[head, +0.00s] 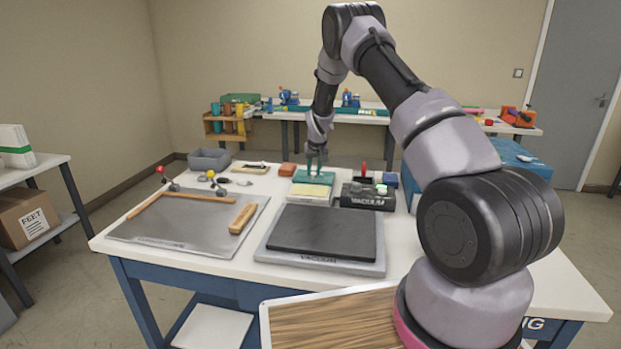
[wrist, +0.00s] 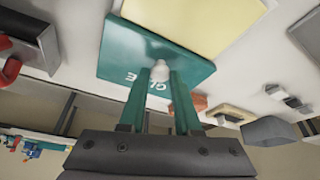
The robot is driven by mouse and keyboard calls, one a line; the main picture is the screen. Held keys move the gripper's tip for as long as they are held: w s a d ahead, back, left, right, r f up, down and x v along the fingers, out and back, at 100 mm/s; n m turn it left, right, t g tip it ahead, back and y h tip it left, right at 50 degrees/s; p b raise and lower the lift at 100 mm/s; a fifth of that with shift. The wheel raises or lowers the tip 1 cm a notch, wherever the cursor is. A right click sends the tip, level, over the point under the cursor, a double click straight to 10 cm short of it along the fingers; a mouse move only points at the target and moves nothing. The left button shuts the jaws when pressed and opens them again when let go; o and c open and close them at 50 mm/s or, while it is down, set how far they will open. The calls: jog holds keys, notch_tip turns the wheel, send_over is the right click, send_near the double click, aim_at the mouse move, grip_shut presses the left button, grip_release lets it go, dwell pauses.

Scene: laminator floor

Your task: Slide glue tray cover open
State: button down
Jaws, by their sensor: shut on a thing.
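The teal glue tray cover (head: 322,182) lies at the back middle of the white work table, marked "GLUE" in the wrist view (wrist: 120,52). A small white knob (wrist: 160,71) stands on it. My gripper (head: 316,158) comes down from above, and its two green fingers (wrist: 160,82) are shut on the knob. A pale yellow glue surface (head: 309,191) shows uncovered on the near side of the cover, and also in the wrist view (wrist: 195,22). How far the tray runs under the cover is hidden.
An orange-brown block (head: 287,169) is close on the left. A grey bin (head: 209,159) stands at the back left.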

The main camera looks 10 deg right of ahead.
jog(key=shift+w+d, duration=0.2)
jog(key=shift+w, duration=0.4)
jog(key=shift+w+d, duration=0.2)
jog(key=shift+w, duration=0.35)
jog(key=c, duration=0.6)
grip_release()
jog(key=v, duration=1)
jog(key=shift+s+r, duration=0.15)
jog(key=shift+r, duration=0.25)
